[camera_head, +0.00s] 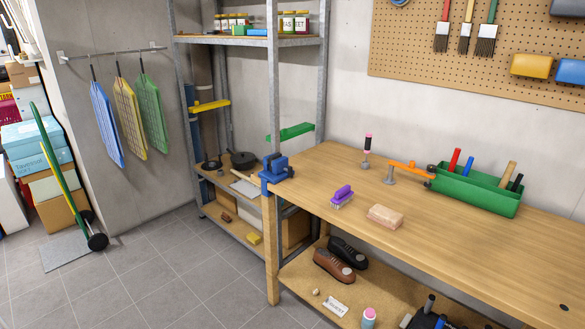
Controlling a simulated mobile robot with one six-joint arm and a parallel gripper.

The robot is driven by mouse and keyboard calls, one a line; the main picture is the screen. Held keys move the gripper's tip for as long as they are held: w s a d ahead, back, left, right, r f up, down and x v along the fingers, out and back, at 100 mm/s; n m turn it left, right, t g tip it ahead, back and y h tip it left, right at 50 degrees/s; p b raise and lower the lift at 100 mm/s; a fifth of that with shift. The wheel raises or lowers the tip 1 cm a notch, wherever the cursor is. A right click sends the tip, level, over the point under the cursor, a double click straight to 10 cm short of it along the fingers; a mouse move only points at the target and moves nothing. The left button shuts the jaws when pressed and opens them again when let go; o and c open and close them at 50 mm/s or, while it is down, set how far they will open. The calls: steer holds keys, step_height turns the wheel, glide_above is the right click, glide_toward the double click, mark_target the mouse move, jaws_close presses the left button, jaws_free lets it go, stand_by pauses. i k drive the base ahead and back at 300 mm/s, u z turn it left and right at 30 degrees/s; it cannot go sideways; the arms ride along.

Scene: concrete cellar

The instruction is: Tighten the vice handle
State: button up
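A blue vice (275,169) is mounted at the near left corner of the wooden workbench (460,229). It is small in the view, and I cannot make out its handle or whether its jaws are closed. A pale stick-like shape lies just left of the vice, near the lower shelf; I cannot tell whether it belongs to the vice. My gripper is not in view.
A purple brush (342,197), a sponge-like block (385,216) and a green tool tray (475,192) stand on the bench. Shoes (334,265) lie on the shelf below. A metal rack (273,75) stands behind the vice. Tiled floor (160,275) is clear at left, beside a green trolley (62,185).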

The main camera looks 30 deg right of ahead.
mark_target(290, 169)
steer(key=i, duration=0.9)
steer(key=u, duration=0.05)
